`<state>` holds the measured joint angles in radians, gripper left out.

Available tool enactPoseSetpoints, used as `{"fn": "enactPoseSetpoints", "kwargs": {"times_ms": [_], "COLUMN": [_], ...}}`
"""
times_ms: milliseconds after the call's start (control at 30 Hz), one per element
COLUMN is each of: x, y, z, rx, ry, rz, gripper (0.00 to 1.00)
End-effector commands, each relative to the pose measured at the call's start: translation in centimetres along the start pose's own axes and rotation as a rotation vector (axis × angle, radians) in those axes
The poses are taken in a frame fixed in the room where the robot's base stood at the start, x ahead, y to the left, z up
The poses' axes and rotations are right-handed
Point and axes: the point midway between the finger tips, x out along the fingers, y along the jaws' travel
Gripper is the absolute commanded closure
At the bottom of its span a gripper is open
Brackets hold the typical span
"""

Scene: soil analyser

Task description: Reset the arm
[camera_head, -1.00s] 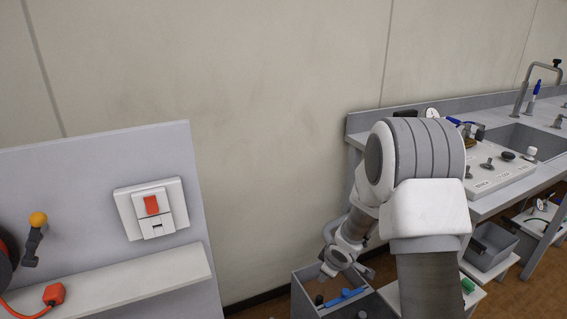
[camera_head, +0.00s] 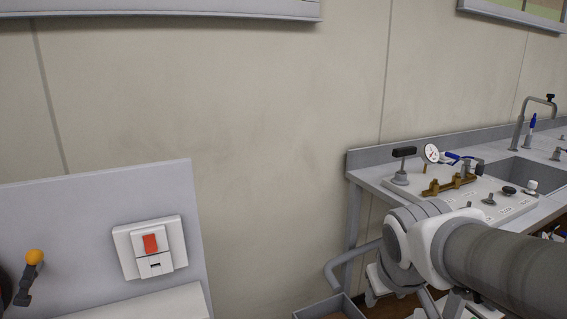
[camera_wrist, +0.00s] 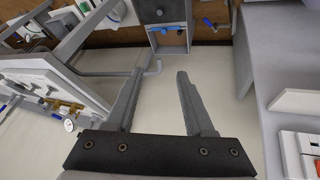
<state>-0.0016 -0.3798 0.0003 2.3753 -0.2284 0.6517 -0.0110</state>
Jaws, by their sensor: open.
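My gripper (camera_wrist: 155,100) shows in the wrist view with its two grey fingers spread apart. Nothing is between the fingers, and the pale wall shows behind them. In the head view my arm reaches in from the lower right, in front of the bench. The fingers cannot be made out there.
The bench panel (camera_head: 512,207) carries a gauge (camera_head: 431,153) and brass fittings; a sink (camera_head: 516,169) lies beyond. A grey bin (camera_wrist: 170,38) holds a blue item. A panel at left carries a red switch (camera_head: 150,243). The wall between is clear.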

Motion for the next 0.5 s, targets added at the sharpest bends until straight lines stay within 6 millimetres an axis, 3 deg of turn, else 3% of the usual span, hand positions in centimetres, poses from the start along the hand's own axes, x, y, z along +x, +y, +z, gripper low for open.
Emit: {"fn": "enactPoseSetpoints", "kwargs": {"times_ms": [100,400,500], "x": [-2.8,-7.1,-9.6], "y": [-0.8,-3.6,-3.1], "z": [2.4,7.7,6.4], "rx": [0.071,0.195,0.196], "ry": [0.006,0.003,-0.003], "rz": [-0.034,-0.137,-0.14], "gripper": [0.47,0.47,0.47]}}
